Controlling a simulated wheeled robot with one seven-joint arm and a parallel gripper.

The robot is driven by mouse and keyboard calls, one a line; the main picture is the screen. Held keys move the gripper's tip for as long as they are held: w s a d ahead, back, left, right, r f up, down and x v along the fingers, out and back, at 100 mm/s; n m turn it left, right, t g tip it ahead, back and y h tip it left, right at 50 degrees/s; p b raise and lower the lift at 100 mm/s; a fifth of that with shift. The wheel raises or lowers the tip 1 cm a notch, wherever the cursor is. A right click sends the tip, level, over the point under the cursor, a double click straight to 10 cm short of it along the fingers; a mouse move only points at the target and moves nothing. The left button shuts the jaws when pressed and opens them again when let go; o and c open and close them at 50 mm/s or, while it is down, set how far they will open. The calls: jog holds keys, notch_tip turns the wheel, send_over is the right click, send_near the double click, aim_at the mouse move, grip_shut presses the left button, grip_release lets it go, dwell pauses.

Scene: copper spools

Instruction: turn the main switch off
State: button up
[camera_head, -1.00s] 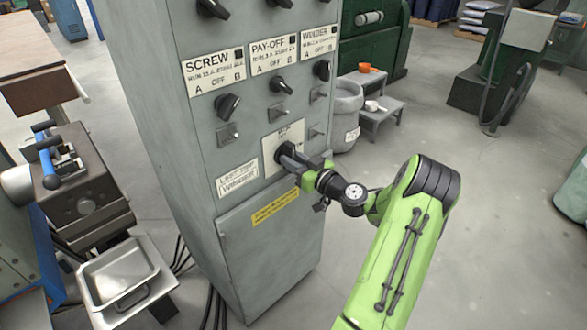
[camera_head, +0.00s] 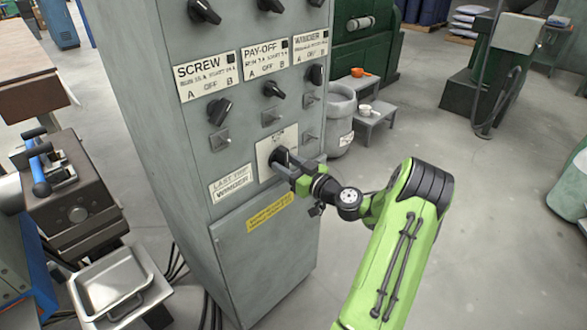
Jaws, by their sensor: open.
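The main switch (camera_head: 279,156) is a dark knob on a pale plate (camera_head: 264,171) low on the grey control cabinet (camera_head: 150,115). My gripper (camera_head: 284,161) is open at the knob, its fingers reaching toward the cabinet face. The fingers hide much of the knob, so its angle and any contact cannot be told. Above are switches labelled SCREW (camera_head: 219,110), PAY-OFF (camera_head: 273,90) and WINDER (camera_head: 316,75).
A yellow label (camera_head: 270,213) and a "LAST TRIP WINDER" label (camera_head: 233,183) sit near the plate. A metal tray (camera_head: 112,283) and a dark machine (camera_head: 75,195) stand left. A grey bin (camera_head: 340,105) and step stool (camera_head: 376,122) stand behind right.

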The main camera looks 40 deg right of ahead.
jog(key=s, duration=1.5)
jog(key=shift+s+d+p, duration=0.25)
jog(key=shift+s+p, duration=0.1)
jog(key=shift+p, duration=0.05)
jog(key=shift+w+a, duration=0.1)
